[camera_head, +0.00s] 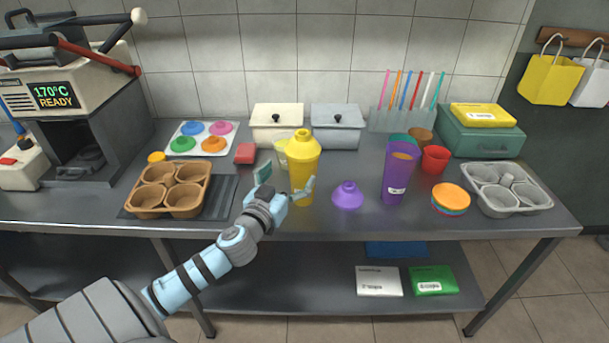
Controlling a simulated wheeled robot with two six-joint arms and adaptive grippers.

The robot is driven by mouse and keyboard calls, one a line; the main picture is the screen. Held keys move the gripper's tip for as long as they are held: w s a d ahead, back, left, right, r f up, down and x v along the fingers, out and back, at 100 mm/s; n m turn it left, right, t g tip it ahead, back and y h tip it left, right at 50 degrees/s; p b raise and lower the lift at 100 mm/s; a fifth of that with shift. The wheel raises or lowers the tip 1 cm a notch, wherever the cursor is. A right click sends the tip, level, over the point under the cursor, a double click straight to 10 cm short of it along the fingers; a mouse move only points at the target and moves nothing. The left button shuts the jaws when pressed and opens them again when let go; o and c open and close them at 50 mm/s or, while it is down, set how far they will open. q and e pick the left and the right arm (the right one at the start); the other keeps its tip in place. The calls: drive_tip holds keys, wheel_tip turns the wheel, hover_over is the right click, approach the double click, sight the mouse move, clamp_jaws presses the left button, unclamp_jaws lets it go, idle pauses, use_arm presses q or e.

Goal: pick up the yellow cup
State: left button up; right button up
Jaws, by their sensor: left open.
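The yellow cup (302,157) stands upright near the front middle of the counter, with a yellow domed top on it. My left gripper (287,178) is open, low at the cup's front left side. One finger is left of the cup, and the other shows in front of its lower part. I cannot tell whether they touch it. My right gripper is not in view.
A purple lid (348,196) lies just right of the cup, and a tall purple cup (396,181) stands farther right. White and grey lidded containers (277,122) are behind. A brown cup tray (151,197) is left. Bare counter (270,222) shows in front.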

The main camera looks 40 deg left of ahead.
use_arm(q)
drive_tip(key=x, duration=0.2)
drive_tip(key=p+x, duration=0.1)
drive_tip(key=x, duration=0.1)
drive_tip(key=d+x, duration=0.1)
drive_tip(key=x, duration=0.2)
drive_tip(key=shift+w+f, duration=0.1)
drive_tip(key=shift+a, duration=0.1)
drive_tip(key=shift+c, duration=0.9)
drive_tip(key=c, duration=1.7)
